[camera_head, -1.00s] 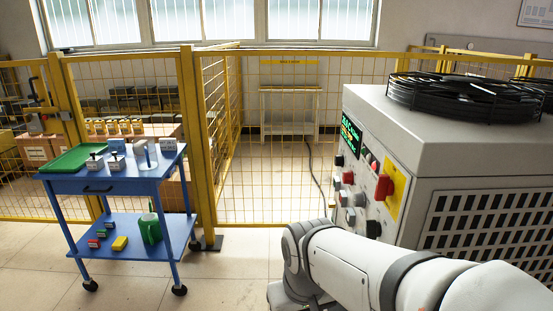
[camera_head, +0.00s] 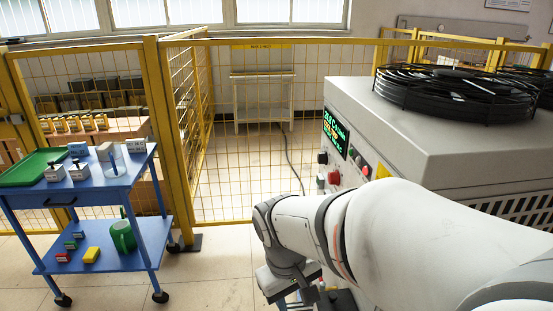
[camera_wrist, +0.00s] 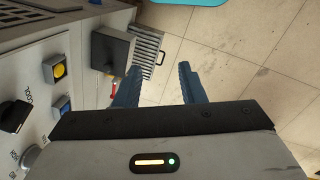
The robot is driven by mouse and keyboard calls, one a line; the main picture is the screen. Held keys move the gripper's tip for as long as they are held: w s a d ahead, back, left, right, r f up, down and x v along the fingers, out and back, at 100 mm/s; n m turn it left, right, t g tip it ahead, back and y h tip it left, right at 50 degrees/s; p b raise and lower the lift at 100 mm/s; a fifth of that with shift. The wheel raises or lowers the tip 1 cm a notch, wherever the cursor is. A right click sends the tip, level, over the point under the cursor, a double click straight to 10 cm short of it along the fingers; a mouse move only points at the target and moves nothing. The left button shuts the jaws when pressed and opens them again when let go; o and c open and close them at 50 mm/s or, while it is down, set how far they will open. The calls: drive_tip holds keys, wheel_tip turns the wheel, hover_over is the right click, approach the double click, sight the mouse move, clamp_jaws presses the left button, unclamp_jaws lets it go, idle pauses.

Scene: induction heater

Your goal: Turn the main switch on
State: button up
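The main switch, a red handle on a yellow plate, is mostly hidden behind my arm in the head view; only the top edge of the yellow plate (camera_head: 382,170) shows on the heater's front panel. My gripper (camera_wrist: 158,80) shows in the wrist view with its two fingers apart and nothing between them. It points past the panel toward the floor. The heater panel (camera_wrist: 28,65) is at the left of the wrist view, with a black knob (camera_wrist: 14,115), a yellow button (camera_wrist: 59,70) and a blue button (camera_wrist: 63,105). In the head view my arm hides the gripper's position at the panel.
The grey heater (camera_head: 450,140) carries a black coiled fan guard (camera_head: 455,92). A blue cart (camera_head: 100,188) with small items stands at the left. Yellow mesh fencing (camera_head: 250,150) runs behind. A dark grey box (camera_wrist: 112,50) juts out near the left finger. Open floor lies between cart and heater.

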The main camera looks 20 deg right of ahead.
drive_tip(key=w+d+r+n+g+h+p, duration=0.1)
drive_tip(key=d+r+n+g+h+p, duration=0.55)
drive_tip(key=d+r+p, duration=0.35)
drive_tip(key=w+d+r+n+t+h+p, duration=0.3)
drive_tip(key=w+r+n+h+p, duration=0.35)
drive_tip(key=w+h+p, duration=0.35)
drive_tip(key=s+d+f+p, duration=0.1)
drive_tip(key=s+d+p, duration=0.1)
drive_tip(key=d, duration=0.5)
drive_tip(key=shift+s+d+n+y+p, duration=0.3)
drive_tip(key=shift+s+n+y, duration=0.1)
drive_tip(key=shift+s, duration=0.3)
drive_tip(key=shift+g, duration=0.25)
drive_tip(key=shift+c, duration=0.6)
